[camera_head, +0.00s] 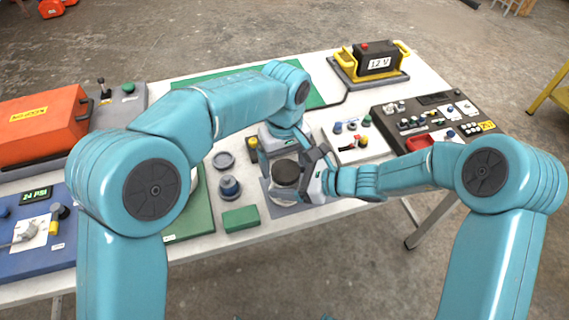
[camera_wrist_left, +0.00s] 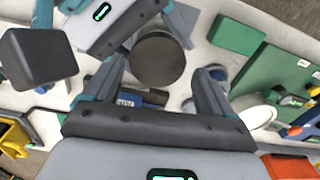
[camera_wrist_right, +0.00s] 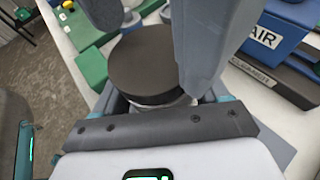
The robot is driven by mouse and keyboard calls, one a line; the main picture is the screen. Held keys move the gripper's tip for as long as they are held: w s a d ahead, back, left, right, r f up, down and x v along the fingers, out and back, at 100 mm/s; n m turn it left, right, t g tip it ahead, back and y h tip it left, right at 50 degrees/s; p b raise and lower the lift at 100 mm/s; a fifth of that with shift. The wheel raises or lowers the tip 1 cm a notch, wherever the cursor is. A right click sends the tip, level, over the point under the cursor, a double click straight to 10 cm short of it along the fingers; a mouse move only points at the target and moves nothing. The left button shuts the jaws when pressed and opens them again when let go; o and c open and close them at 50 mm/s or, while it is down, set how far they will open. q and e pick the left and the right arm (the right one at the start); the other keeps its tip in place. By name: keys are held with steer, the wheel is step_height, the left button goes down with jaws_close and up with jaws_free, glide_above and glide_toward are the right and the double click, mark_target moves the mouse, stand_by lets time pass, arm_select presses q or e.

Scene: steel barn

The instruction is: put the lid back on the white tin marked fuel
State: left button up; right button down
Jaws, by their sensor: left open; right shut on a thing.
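The white tin (camera_wrist_right: 158,101) stands on the bench with a dark round lid (camera_head: 286,172) on its top. The lid also shows in the left wrist view (camera_wrist_left: 158,60) and the right wrist view (camera_wrist_right: 145,62). It looks level, but I cannot tell whether it is fully seated. The fuel marking is hidden. My right gripper (camera_head: 300,187) is shut on the tin, below the lid. The exact gaps to the lid are unclear.
A grey round disc (camera_head: 224,160), a blue knob-like piece (camera_head: 229,188) and a green block (camera_head: 240,218) lie left of the tin. A switch panel (camera_head: 358,138), a black control panel (camera_head: 428,118) and a yellow-handled battery (camera_head: 377,61) are to the right. An orange case (camera_head: 40,127) stands far left.

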arm_select(q)
steer(key=r, duration=0.3)
steer(key=shift+s+d+r, duration=0.15)
steer(key=shift+d, duration=0.05)
steer(key=shift+c, duration=0.5)
steer(key=shift+r, duration=0.2)
steer(key=shift+c, duration=0.9)
step_height(320, 180, up, 3)
steer(key=n, duration=0.3)
steer(key=shift+a+f, duration=0.1)
steer(key=shift+f, duration=3.9)
